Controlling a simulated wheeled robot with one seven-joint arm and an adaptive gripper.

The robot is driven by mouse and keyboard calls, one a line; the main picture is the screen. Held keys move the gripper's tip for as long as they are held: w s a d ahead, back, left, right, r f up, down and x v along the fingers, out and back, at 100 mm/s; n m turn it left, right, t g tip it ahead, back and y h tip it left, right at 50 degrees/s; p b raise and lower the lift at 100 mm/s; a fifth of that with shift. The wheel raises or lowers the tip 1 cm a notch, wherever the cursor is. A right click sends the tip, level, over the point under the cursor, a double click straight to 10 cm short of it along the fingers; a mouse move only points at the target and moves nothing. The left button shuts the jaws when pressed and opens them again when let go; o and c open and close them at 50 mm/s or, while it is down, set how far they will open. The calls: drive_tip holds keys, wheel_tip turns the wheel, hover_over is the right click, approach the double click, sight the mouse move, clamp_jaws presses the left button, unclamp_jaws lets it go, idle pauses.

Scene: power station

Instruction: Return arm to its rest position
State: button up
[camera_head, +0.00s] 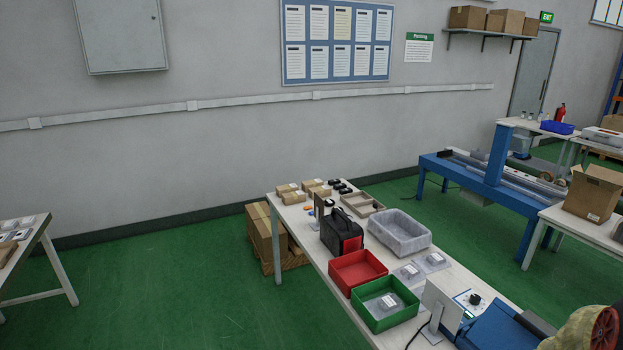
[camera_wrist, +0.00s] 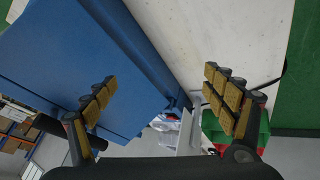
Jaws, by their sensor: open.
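My gripper (camera_wrist: 165,105) shows in the wrist view with its two padded fingers spread wide apart and nothing between them. Beyond the fingers are a blue surface (camera_wrist: 80,50) on the left and a pale table top (camera_wrist: 200,35) on the right. A green bin (camera_wrist: 256,135) shows partly behind the right finger. In the head view I cannot make out my gripper.
A pale table (camera_head: 313,263) carries a red bin (camera_head: 356,271), a green bin (camera_head: 377,324), a grey tub (camera_head: 405,237) and a black-and-red case (camera_head: 342,236). A blue machine (camera_head: 494,335) stands at its near end. Green floor (camera_head: 190,290) lies open left of it.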

drive_tip(key=s+a+r+y, duration=0.1)
drive_tip(key=s+a+r, duration=0.5)
drive_tip(key=a, duration=0.5)
drive_tip(key=s+a+r+y, duration=0.1)
drive_tip(key=s+a+r, duration=0.5)
drive_tip(key=a+r, duration=0.5)
drive_tip(key=s+a+r+y, duration=0.1)
drive_tip(key=s+a+r, duration=0.5)
drive_tip(key=a+r, duration=0.3)
drive_tip(key=shift+a+r, duration=0.15)
drive_tip(key=shift+a, duration=0.8)
